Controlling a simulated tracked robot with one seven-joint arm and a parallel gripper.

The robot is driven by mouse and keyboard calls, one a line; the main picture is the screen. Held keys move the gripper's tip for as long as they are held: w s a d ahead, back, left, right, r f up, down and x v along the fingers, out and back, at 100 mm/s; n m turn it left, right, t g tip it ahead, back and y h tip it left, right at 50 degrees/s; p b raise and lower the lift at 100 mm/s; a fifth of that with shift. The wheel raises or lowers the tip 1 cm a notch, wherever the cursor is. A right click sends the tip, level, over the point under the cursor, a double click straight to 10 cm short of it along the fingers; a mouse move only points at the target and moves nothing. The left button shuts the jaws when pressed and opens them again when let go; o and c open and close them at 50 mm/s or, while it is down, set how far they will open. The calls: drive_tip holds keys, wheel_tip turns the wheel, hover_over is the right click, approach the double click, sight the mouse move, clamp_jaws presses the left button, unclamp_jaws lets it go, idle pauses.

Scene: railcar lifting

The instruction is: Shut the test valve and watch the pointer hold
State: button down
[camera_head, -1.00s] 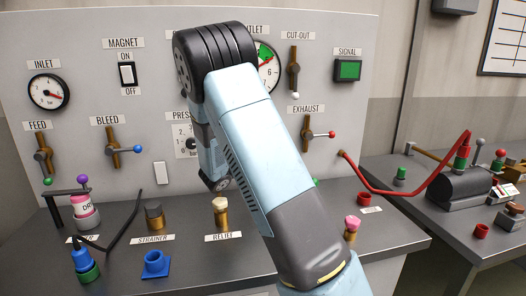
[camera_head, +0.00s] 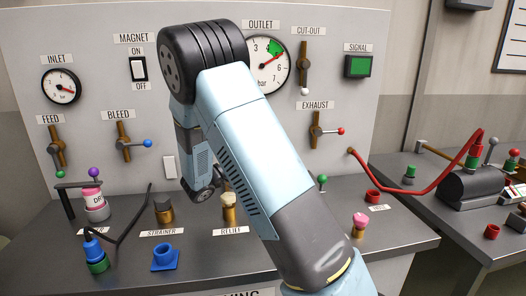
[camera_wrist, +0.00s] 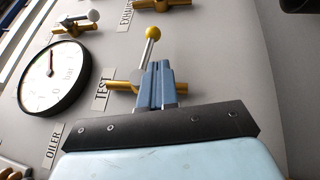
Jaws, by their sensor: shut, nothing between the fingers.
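The lever stands across the brass body. My gripper (camera_wrist: 155,70) is shut with blue fingers over the middle of the valve, beside the lever's stem; I cannot tell whether they touch. In the head view my arm hides the valve. The outlet gauge (camera_head: 270,63) shows partly behind my arm, its red-tipped pointer by the green band; it also shows in the wrist view (camera_wrist: 55,77).
The cut-out valve (camera_head: 303,65) and the exhaust valve (camera_head: 317,131) are right of my arm. The inlet gauge (camera_head: 61,86), the feed valve (camera_head: 56,145) and the bleed valve (camera_head: 124,142) are at left. The signal lamp (camera_head: 358,66) is green. Fittings stand on the bench below.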

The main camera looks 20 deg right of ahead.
drive_tip(key=v, duration=0.4)
drive_tip(key=shift+s+a, duration=0.1)
drive_tip(key=shift+a, duration=0.1)
